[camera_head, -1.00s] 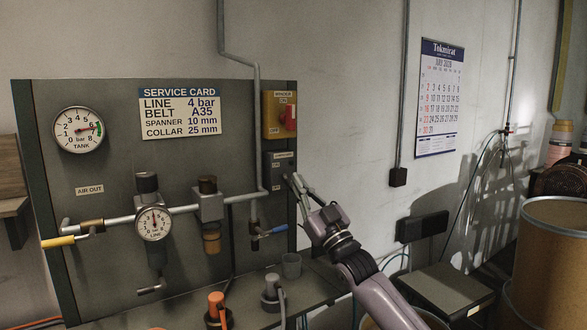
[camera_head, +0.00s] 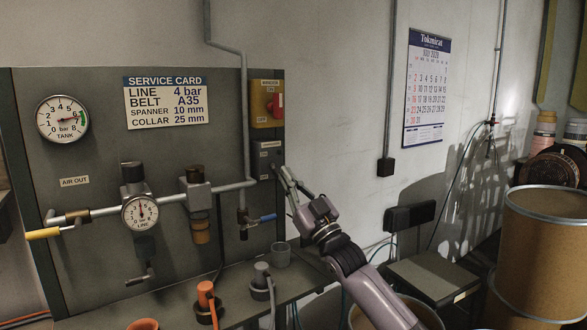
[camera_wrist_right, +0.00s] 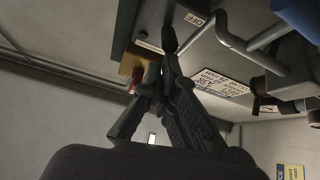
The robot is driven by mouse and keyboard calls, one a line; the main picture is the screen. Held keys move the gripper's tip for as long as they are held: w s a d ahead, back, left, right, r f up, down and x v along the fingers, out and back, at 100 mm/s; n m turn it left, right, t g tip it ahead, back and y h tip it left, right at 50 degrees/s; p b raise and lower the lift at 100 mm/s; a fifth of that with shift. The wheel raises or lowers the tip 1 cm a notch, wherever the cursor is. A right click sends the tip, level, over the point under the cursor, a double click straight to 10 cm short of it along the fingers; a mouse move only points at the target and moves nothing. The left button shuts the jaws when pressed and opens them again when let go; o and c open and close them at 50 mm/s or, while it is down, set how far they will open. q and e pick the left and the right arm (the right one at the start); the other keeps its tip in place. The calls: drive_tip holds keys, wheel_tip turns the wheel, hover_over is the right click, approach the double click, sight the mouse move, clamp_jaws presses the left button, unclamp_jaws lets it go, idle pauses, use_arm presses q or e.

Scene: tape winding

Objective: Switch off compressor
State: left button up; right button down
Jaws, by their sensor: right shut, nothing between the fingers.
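The compressor switch is a dark grey box (camera_head: 268,158) with a small label on top, at the right edge of the panel, just below the yellow box. My right gripper (camera_head: 281,172) has its fingertips close to the right side of this box; I cannot tell whether they touch it. In the right wrist view the gripper (camera_wrist_right: 168,45) is shut with nothing held, its fingertips close to the panel near an OFF label (camera_wrist_right: 195,18). The switch's position cannot be made out. My left gripper is not in view.
The panel (camera_head: 100,240) carries a tank gauge (camera_head: 62,119), a line gauge (camera_head: 140,213), pipes, a blue-handled valve (camera_head: 262,219) and a yellow box with a red knob (camera_head: 276,105). A grey cup (camera_head: 280,254) stands below my right gripper. A large drum (camera_head: 545,250) stands at right.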

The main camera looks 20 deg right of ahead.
drive_tip(key=v, duration=1.1)
drive_tip(key=shift+s+f, duration=0.15)
drive_tip(key=shift+f, duration=0.05)
